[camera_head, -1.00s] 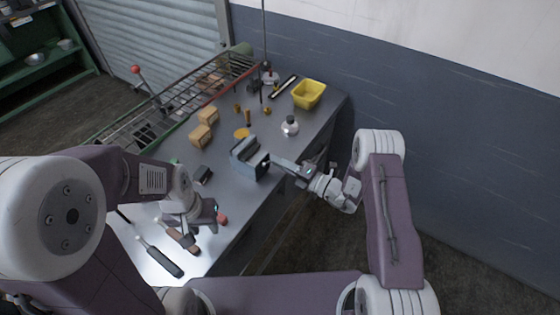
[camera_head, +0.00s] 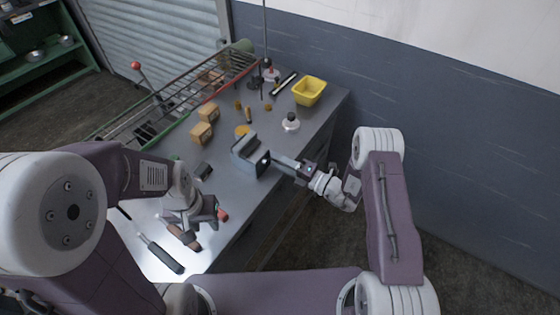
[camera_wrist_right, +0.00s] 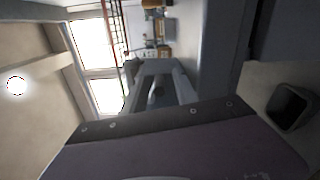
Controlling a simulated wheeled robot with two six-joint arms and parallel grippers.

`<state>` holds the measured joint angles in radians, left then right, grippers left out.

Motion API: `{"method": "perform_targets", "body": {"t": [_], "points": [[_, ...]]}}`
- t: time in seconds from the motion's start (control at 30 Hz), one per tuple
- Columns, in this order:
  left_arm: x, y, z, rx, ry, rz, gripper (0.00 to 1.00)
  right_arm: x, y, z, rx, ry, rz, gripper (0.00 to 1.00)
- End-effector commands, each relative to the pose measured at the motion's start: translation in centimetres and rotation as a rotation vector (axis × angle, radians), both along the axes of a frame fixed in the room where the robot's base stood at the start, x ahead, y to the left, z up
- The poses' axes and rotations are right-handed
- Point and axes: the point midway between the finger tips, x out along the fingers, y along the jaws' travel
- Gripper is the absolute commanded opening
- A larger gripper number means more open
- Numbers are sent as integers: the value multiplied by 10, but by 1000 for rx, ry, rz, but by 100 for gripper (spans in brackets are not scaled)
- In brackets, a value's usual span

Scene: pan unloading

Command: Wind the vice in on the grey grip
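The blue-grey vice (camera_head: 246,156) stands at the right edge of the bench in the head view. A blue-grey shape that looks like its body (camera_wrist_right: 160,85) fills the middle of the right wrist view. My right gripper (camera_head: 276,161) reaches in from the right to the vice's outer, screw end. I cannot tell whether its fingers are closed on the handle. A small dark grey block (camera_head: 203,171), possibly the grey grip, lies on the bench left of the vice. What lies between the jaws is not clear. My left gripper (camera_head: 196,220) hangs over the near bench, its fingers unclear.
A black-handled tool (camera_head: 163,256) and a red-ended piece (camera_head: 222,215) lie near my left gripper. Open floor lies right of the bench.

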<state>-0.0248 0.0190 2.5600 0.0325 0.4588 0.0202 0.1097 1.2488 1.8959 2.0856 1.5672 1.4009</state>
Motion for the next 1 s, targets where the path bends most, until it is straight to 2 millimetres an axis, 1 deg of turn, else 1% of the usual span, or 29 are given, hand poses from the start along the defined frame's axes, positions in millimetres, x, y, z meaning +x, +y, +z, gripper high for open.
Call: {"method": "perform_targets", "body": {"t": [0.13, 0.2, 0.27, 0.43, 0.6, 0.7, 1.0], "points": [[0, 0, 0, 0, 0, 0, 36, 0, -1, 1, 1, -2, -3, 35], [0, 0, -2, 0, 0, 0, 36, -2, -6, 0, 2, -2, -4, 35], [0, 0, -4, 0, 0, 0, 36, -8, -15, 0, 3, -2, -7, 35], [0, 0, -11, 0, 0, 0, 36, -31, -47, -1, 1, -1, -9, 35], [0, 0, -14, 0, 0, 0, 36, -48, -68, 0, 1, -1, -5, 35], [0, 0, -14, 0, 0, 0, 36, -52, -73, 0, 0, -2, -2, 35], [0, 0, -14, 0, 0, 0, 36, -53, -73, 1, 0, -1, 0, 35]]}}
